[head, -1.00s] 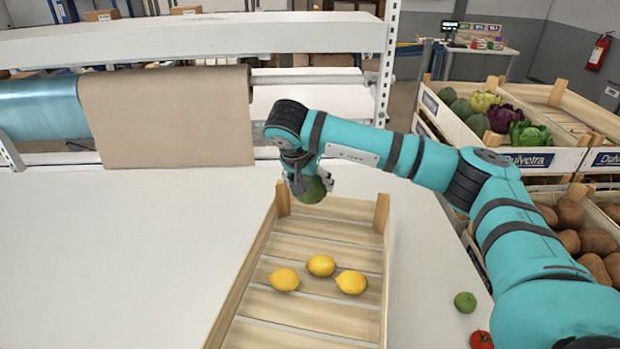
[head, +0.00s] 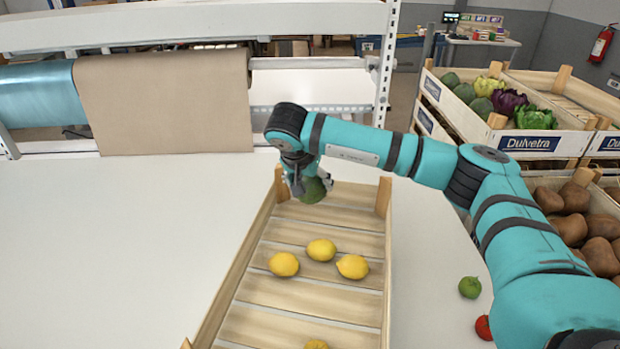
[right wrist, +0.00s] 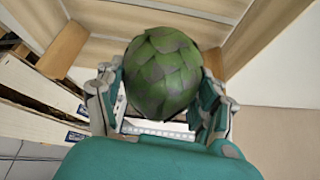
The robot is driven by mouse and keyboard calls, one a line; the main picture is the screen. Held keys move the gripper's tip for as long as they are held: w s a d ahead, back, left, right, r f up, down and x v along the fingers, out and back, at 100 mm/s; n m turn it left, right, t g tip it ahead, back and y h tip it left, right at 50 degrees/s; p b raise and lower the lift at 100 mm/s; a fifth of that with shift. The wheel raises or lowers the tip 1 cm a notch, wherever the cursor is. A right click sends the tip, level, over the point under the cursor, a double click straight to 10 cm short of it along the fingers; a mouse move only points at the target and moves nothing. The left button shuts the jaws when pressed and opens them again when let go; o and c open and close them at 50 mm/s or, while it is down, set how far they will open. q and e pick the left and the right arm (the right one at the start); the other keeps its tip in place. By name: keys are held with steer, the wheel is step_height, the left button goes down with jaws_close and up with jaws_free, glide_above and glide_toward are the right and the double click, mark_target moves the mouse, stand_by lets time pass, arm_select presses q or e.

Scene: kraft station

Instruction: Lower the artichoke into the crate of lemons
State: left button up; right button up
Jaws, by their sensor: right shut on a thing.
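The green artichoke (head: 312,190) is held in my right gripper (head: 308,186), over the far end of the wooden crate (head: 236,272). In the right wrist view the artichoke (right wrist: 162,70) fills the space between the two fingers, which are shut on it. I cannot tell from the head view how high it is above the slats. My left gripper is not in view.
A green fruit (head: 469,287) and a red tomato (head: 484,328) lie on the white table right of the crate. Crates with vegetables (head: 508,102) and brown potatoes (head: 570,229) stand at the right. A brown paper roll (head: 165,105) hangs at the back. The table's left is clear.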

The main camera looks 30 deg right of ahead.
mark_target(310, 191)
steer(key=shift+f+b, duration=1.05)
steer(key=shift+f, duration=0.6)
steer(key=shift+f+b, duration=1.7)
steer(key=shift+f, duration=0.75)
stand_by(0.5)
steer(key=o, duration=1.4)
steer(key=v, duration=1.2)
steer(key=shift+a, duration=0.1)
